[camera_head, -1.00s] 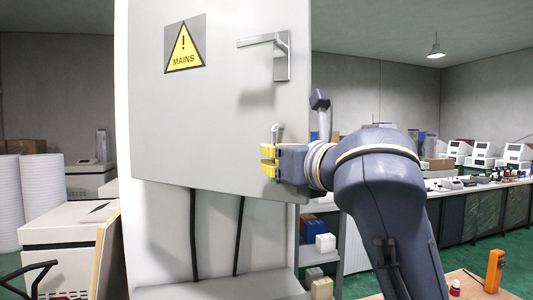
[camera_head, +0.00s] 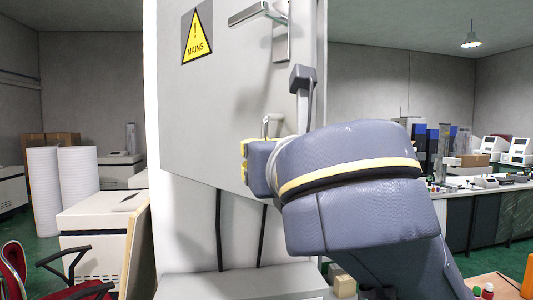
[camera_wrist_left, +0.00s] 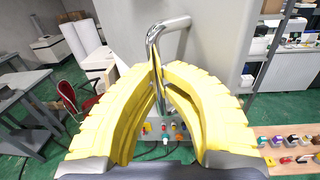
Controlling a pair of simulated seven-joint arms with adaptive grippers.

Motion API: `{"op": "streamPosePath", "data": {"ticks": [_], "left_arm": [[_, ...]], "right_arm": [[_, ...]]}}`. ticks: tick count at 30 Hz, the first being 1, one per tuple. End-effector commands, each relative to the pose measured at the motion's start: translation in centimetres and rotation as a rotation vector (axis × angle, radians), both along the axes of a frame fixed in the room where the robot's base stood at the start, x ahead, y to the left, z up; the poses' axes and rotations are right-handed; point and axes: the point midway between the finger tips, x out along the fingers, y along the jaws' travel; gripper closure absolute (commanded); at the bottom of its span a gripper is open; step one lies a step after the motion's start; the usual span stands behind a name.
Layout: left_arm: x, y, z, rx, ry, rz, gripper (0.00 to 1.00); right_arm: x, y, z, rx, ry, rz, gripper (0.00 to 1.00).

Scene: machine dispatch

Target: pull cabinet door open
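The grey cabinet door (camera_head: 225,110) bears a yellow MAINS warning sign (camera_head: 197,38) and a silver lever (camera_head: 262,12) near its top right. Below the lever, the top of a silver bar handle (camera_head: 271,121) shows above a gripper with yellow fingers (camera_head: 245,161). Its arm rises from the lower right and hides most of the handle. It matches my left gripper, whose yellow fingers (camera_wrist_left: 160,75) close from both sides on the upright handle bar (camera_wrist_left: 156,48) in the left wrist view. I make out no second gripper.
A red chair (camera_head: 20,270) and white rolls (camera_head: 43,190) stand at the left. A bench (camera_head: 470,215) with machines is at the right.

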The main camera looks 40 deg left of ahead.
Motion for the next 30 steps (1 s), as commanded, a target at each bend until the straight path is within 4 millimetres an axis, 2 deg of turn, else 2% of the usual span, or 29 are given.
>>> {"op": "streamPosePath", "data": {"ticks": [7,9,14,15,23,30], "left_arm": [[0.0,-0.2,0.1,0.001,-0.003,-0.004,1.00],[0.0,-0.1,0.1,0.001,-0.003,-0.004,0.87],[0.0,-0.1,0.1,0.001,-0.002,-0.002,0.69],[0.0,-0.1,0.1,0.001,-0.002,-0.002,0.68],[0.0,-0.1,0.1,0.001,-0.001,0.000,0.68],[-1.0,-1.5,0.1,0.003,-0.002,-0.001,0.68]], "right_arm": [[-0.1,0.0,0.0,0.000,0.001,0.000,0.56],[-0.1,0.0,0.0,0.001,0.001,0.000,0.56],[-0.1,0.0,0.0,0.001,0.001,0.000,0.56],[-0.1,0.0,0.0,0.001,0.001,0.000,0.56],[-0.1,-0.2,0.0,-0.002,0.002,0.001,0.56],[-0.1,-0.1,0.0,0.000,0.001,0.001,0.56]]}}
